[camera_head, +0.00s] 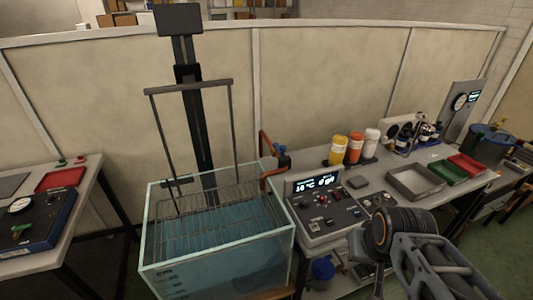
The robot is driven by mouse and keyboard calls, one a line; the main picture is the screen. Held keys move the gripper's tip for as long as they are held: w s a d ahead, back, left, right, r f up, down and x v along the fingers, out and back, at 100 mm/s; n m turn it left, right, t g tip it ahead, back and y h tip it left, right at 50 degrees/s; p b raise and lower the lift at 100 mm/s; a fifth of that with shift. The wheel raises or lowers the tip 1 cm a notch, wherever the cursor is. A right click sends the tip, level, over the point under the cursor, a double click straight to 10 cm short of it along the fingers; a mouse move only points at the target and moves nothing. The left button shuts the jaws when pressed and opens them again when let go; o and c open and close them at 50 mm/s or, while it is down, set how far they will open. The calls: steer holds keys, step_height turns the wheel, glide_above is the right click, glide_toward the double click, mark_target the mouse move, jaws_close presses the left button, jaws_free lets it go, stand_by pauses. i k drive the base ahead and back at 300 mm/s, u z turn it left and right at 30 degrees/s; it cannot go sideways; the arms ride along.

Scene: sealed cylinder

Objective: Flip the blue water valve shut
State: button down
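The blue water valve (280,149) is a small blue handle on an orange-brown pipe (264,145). The pipe rises at the back right corner of a clear glass tank (222,243) and bends down over its rim. The handle is small, and I cannot tell its exact angle. Part of my arm, dark and grey, fills the lower right of the view, well to the right of the valve and apart from it. I cannot make out my gripper's fingers.
The tank holds blue water and a wire rack (205,213) hanging from a dark upright frame. A control panel (327,207) with a lit display stands right of the tank.

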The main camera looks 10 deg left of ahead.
mark_target(281, 149)
steer(key=u, duration=0.85)
steer(key=i, duration=0.5)
steer(key=u, duration=0.05)
